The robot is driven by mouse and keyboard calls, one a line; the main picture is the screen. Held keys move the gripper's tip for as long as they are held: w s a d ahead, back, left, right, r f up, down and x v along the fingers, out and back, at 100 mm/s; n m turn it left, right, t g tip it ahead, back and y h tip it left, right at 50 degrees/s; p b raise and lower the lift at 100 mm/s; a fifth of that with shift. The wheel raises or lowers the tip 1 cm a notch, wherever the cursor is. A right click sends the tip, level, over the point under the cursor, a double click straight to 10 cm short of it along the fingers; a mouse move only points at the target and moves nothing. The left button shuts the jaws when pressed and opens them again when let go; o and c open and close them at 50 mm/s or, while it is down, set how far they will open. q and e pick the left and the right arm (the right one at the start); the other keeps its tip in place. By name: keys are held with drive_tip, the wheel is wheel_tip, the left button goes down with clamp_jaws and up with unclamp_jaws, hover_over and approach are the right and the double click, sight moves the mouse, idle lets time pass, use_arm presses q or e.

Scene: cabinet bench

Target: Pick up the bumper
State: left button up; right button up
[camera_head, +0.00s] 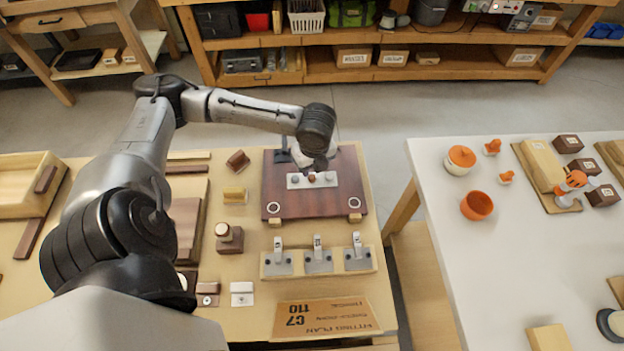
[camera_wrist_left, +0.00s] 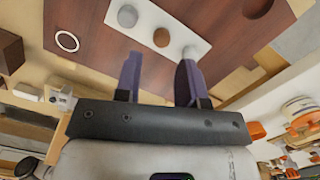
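A white strip (camera_head: 304,184) lies on a dark red-brown panel (camera_head: 335,202) on the bench. In the left wrist view the strip (camera_wrist_left: 145,25) bears three small round pads: a grey one (camera_wrist_left: 127,15), a brown one (camera_wrist_left: 161,37) and a pale one (camera_wrist_left: 193,52). These look like the bumpers; which one is meant I cannot tell. My left gripper (camera_head: 317,167) is over the strip. In the left wrist view its two fingers (camera_wrist_left: 160,82) are apart with nothing between them, close to the brown and pale pads. My right gripper is not in view.
A row of grey hinge-like clips (camera_head: 318,260) stands in front of the panel. A cardboard sign (camera_head: 327,317) lies at the bench's front. Small wooden blocks (camera_head: 235,194) lie left of the panel. A white table (camera_head: 450,230) with orange pots stands right, across a gap.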

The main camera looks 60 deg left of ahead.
sight(312, 177)
use_arm(q)
drive_tip(key=shift+w+a+f+b, duration=0.1)
drive_tip(key=shift+f+b, duration=0.55)
drive_tip(key=shift+f, duration=0.75)
drive_tip(key=shift+a+f+b, duration=0.1)
drive_tip(key=shift+f+b, duration=0.5)
drive_tip(key=shift+f, duration=0.8)
drive_tip(key=shift+c, duration=0.2)
drive_tip(key=c, duration=0.5)
